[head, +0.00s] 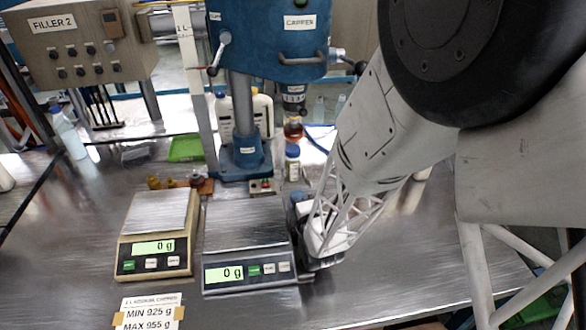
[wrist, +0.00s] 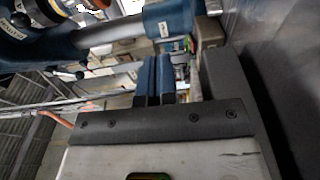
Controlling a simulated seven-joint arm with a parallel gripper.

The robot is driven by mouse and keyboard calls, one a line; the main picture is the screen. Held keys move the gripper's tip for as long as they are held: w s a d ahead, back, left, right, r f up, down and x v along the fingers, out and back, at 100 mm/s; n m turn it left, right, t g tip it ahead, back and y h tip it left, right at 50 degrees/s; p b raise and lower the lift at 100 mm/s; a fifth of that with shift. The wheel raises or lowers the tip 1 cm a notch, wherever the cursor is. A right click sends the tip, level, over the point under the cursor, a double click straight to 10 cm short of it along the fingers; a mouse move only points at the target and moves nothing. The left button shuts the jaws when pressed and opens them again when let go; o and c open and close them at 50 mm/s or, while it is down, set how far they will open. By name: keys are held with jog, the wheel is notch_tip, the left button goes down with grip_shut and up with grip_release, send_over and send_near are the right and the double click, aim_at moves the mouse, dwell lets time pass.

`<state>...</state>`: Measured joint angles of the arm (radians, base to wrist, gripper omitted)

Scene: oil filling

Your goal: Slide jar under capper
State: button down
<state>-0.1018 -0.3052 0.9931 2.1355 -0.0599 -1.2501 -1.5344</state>
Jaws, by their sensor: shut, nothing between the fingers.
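The blue capper (head: 270,45) stands at the back centre, with its grey head (head: 293,95) pointing down. A small jar with a dark blue cap and pale label (head: 292,165) stands upright on the table below the head and nearer to me. An amber item (head: 293,130) shows just under the head; I cannot tell whether they touch. My gripper (head: 299,205) is low over the table, right of the right scale and nearer to me than the jar. In the wrist view, its blue fingers (wrist: 154,80) are shut together and empty.
Two scales, left (head: 158,225) and right (head: 245,245), both read 0 g and are empty. A green tray (head: 186,148), small brown items (head: 175,183) and a white jug (head: 262,115) are farther back. A weight-limit sign (head: 150,312) lies in front. Table right of my arm is clear.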

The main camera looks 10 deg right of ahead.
aim_at(293, 163)
jog(key=shift+w, duration=0.15)
dwell(0.4)
jog(key=shift+w+a, duration=0.2)
jog(key=shift+w, duration=0.9)
jog(key=w, duration=0.4)
jog(key=w+a, duration=0.1)
jog(key=w, duration=0.2)
jog(key=shift+w+d, duration=0.35)
jog(key=shift+w, duration=0.25)
jog(key=shift+w+d, duration=0.3)
jog(key=shift+w, duration=0.3)
jog(key=shift+w+d, duration=0.45)
jog(key=shift+w, duration=0.15)
jog(key=shift+w+d, duration=0.45)
jog(key=shift+w, duration=0.2)
jog(key=shift+f, duration=0.1)
jog(key=shift+s+a, duration=0.1)
jog(key=shift+s, duration=0.05)
